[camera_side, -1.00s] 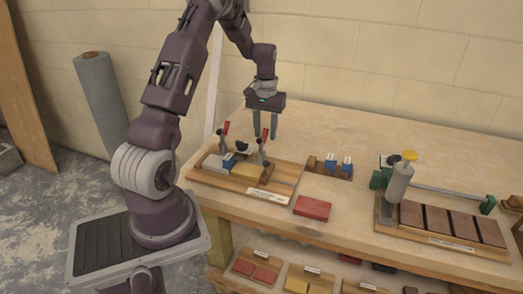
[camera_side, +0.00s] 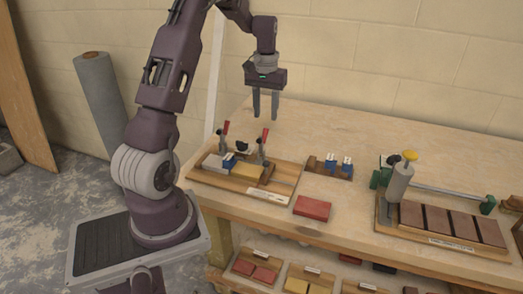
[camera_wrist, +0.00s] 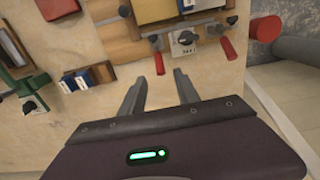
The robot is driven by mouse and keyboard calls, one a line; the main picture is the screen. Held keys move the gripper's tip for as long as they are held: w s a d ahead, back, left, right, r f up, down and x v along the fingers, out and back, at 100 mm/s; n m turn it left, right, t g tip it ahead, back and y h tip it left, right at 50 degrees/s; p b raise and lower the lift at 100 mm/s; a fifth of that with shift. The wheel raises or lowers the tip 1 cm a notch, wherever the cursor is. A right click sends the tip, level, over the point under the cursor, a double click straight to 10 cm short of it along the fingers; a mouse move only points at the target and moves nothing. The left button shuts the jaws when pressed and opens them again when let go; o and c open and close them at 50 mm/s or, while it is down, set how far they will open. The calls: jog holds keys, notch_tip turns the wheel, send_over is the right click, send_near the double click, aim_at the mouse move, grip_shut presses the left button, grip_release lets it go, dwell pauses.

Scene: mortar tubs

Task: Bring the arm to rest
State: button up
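My gripper (camera_side: 265,104) is above the back left of the workbench (camera_side: 300,125), over the fixture board with red-handled clamps. Its two fingers point down, stand apart and hold nothing. In the wrist view my gripper (camera_wrist: 160,85) also shows open, with bare bench between the fingertips. My arm is raised and bent, clear of everything on the bench.
A small rack with blue blocks (camera_side: 346,164), a red block (camera_side: 312,207) and a board of brown tiles (camera_side: 438,220) share the bench. Bare bench lies toward the back.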

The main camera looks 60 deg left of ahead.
jog(key=s+d+r+m+t, duration=0.1)
jog(key=s+d+r+m, duration=0.15)
jog(key=d+r, duration=0.6)
jog(key=s+d+r+m+t, duration=0.25)
jog(key=d+r, duration=0.25)
jog(key=d, duration=0.7)
jog(key=s+d+m+t, duration=0.2)
jog(key=s+d+m, duration=0.2)
jog(key=s+d, duration=0.6)
jog(key=s, duration=0.4)
jog(key=shift+s+d+f, duration=0.2)
jog(key=shift+s+f, duration=0.05)
jog(key=shift+s, duration=0.1)
